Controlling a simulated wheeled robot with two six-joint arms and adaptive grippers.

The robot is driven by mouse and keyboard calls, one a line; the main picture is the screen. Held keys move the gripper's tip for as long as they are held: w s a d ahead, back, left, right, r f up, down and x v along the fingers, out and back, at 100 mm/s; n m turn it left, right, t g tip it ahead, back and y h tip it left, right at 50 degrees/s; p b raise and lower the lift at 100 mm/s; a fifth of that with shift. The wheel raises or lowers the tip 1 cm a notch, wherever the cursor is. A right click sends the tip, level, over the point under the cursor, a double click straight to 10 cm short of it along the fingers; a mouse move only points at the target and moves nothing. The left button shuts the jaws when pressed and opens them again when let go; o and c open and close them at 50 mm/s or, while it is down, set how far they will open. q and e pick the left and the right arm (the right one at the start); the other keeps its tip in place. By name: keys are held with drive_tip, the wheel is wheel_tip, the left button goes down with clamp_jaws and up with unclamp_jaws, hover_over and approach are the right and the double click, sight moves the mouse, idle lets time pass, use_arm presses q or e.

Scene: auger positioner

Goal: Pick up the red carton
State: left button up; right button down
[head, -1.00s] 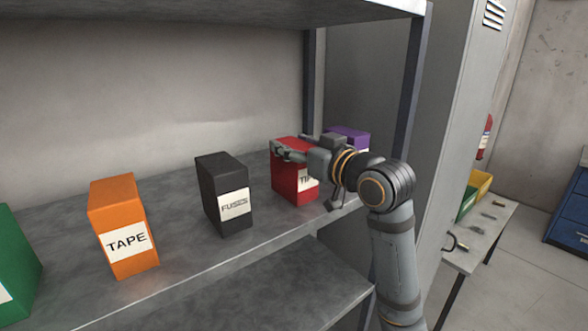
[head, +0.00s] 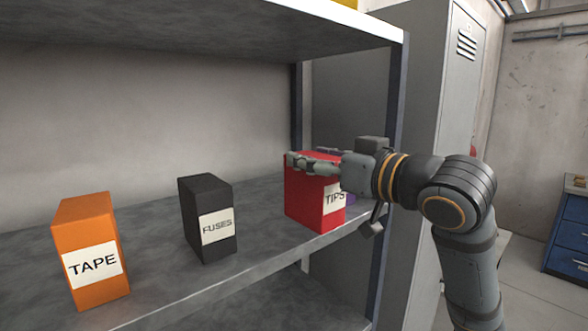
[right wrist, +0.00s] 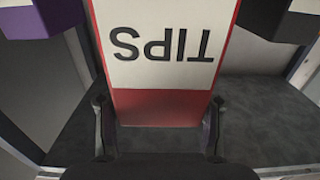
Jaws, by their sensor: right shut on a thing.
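The red carton (head: 308,200) with a white "TIPS" label stands on the grey shelf toward its right end in the head view. My right gripper (head: 318,163) is shut on its upper part, one finger lying across the near top edge. In the right wrist view the red carton (right wrist: 157,108) fills the space between the two fingers (right wrist: 158,135), its label upside down. Whether its base touches the shelf is hard to tell. My left gripper is in neither view.
A black "FUSES" carton (head: 207,220) and an orange "TAPE" carton (head: 90,250) stand to the left on the shelf (head: 160,275). A purple carton (right wrist: 42,18) is close beside the red one. An upper shelf (head: 220,30) hangs above, with a dark post (head: 390,160) at right.

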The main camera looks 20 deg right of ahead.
sight(337, 163)
drive_tip(key=b+v, duration=0.6)
drive_tip(key=v, duration=0.2)
drive_tip(key=shift+s+d, duration=0.1)
drive_tip(key=shift+s, duration=0.25)
